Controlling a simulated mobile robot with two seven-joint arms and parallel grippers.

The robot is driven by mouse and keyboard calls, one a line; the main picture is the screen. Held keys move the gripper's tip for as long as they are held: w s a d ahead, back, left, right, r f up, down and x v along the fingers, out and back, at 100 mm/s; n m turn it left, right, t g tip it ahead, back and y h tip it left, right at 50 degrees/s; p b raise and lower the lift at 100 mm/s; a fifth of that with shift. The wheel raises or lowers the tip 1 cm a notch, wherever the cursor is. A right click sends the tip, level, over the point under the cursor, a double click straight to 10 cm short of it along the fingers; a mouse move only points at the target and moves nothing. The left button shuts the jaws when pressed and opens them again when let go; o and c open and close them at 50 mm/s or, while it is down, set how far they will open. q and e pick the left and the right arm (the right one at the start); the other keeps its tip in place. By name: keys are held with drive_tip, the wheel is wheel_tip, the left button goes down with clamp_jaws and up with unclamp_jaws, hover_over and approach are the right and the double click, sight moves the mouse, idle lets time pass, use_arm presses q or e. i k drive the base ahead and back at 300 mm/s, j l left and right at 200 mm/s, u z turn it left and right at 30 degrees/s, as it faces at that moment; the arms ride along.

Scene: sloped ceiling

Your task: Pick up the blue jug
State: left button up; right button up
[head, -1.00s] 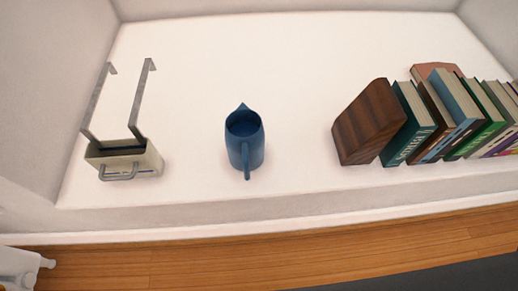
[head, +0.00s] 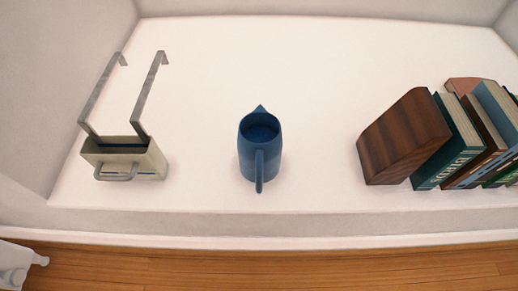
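The blue jug (head: 247,156) stands upright on the white ledge, near the middle of the head view. Its handle faces the front edge of the ledge, and its spout points to the back. The top looks open, and nothing touches the jug. Neither of my grippers is in view.
A cream box with a front handle and two grey hooked arms (head: 123,158) sits left of the jug. A brown wooden block (head: 405,137) and leaning books (head: 445,150) stand at the right. The white ledge (head: 310,80) is bare around the jug. Wood floor (head: 270,268) lies in front.

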sight(260, 141)
drive_tip(key=l+u, duration=0.1)
drive_tip(key=l, duration=0.4)
drive_tip(key=l+u, duration=0.15)
drive_tip(key=l, duration=0.4)
drive_tip(key=l+u, duration=0.1)
drive_tip(key=l, duration=0.4)
drive_tip(key=k+l+u, duration=0.15)
drive_tip(key=l, duration=0.35)
drive_tip(key=l+u, duration=0.1)
drive_tip(key=l, duration=0.4)
drive_tip(key=k+l+u, duration=0.15)
drive_tip(key=l, duration=0.35)
